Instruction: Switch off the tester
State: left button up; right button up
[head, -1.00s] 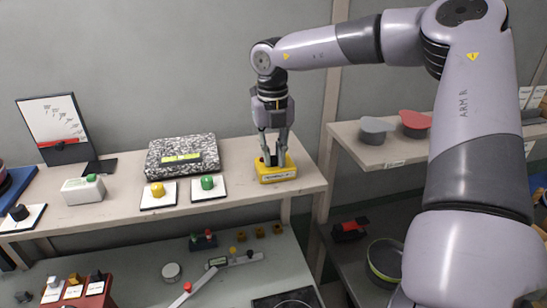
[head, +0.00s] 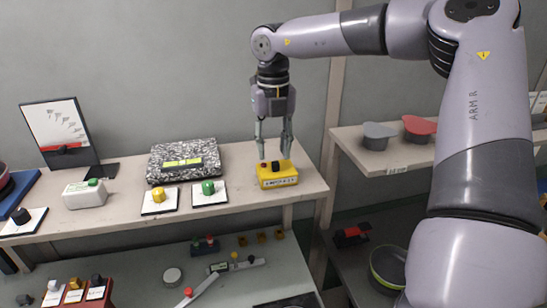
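The tester appears to be the yellow box (head: 277,179) with a label on its front, at the right end of the upper shelf. A black knob (head: 276,165) and a small red part (head: 263,164) stand on its top. My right gripper (head: 273,151) points down above the box. Its two fingers are apart, with the knob below and between them, and it holds nothing. Whether a fingertip touches the box I cannot tell. My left gripper is out of view.
A speckled case (head: 184,160) with a yellow-green strip, a yellow button (head: 158,195), a green button (head: 208,188) and a white box (head: 85,194) share the shelf (head: 240,205). Grey (head: 377,134) and red (head: 420,127) pans stand on the right shelf.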

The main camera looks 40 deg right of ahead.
aim_at(273, 162)
notch_tip(273, 162, up, 8)
jog(key=shift+r, duration=0.25)
jog(key=shift+f, duration=0.1)
dwell(0.4)
